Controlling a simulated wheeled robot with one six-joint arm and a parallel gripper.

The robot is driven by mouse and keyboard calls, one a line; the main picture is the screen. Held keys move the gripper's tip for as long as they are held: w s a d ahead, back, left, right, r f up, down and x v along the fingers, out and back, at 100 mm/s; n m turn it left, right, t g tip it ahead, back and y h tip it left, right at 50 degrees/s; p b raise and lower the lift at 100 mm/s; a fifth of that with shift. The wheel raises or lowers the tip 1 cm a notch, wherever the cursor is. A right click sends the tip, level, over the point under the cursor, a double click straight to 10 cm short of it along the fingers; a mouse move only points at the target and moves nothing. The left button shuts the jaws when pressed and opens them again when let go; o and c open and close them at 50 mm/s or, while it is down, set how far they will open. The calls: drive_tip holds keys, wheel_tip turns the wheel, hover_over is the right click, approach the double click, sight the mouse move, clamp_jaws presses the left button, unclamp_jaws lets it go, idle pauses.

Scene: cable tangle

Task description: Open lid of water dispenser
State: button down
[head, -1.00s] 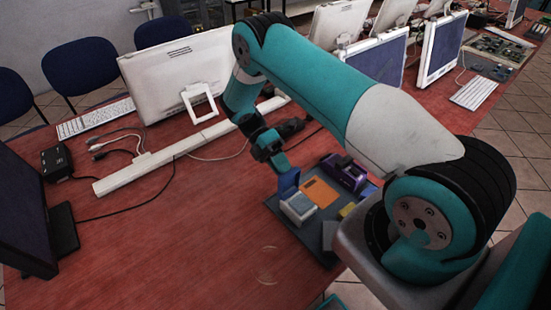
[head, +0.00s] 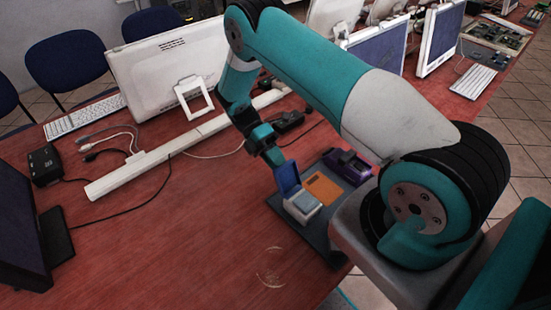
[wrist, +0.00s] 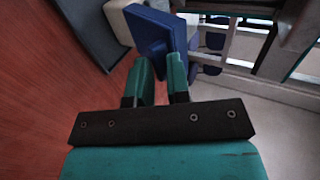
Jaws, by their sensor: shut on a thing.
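The water dispenser (head: 302,206) is a small white box with a light blue-grey face on a dark board. Its blue lid (head: 287,178) stands raised at the box's back left edge in the head view. My gripper (head: 274,158) reaches down to the lid's top. In the wrist view, the teal fingers of my gripper (wrist: 161,72) are shut on the near edge of the blue lid (wrist: 152,32). The white dispenser body (wrist: 117,22) shows partly behind the lid there. The lid hides its hinge.
The dark board (head: 318,237) also carries an orange panel (head: 323,188) and a purple device (head: 349,164) close by on the right. A white cable channel (head: 185,150), cables and a monitor (head: 170,72) lie beyond. The red table (head: 180,245) is clear at front left.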

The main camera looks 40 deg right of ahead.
drive_tip(key=shift+s+f, duration=0.6)
drive_tip(key=shift+f, duration=0.35)
drive_tip(key=c, duration=0.9)
unclamp_jaws()
drive_tip(key=shift+c, duration=0.2)
drive_tip(key=shift+w+r, duration=0.1)
drive_tip(key=shift+r, duration=0.05)
drive_tip(key=shift+c, duration=0.7)
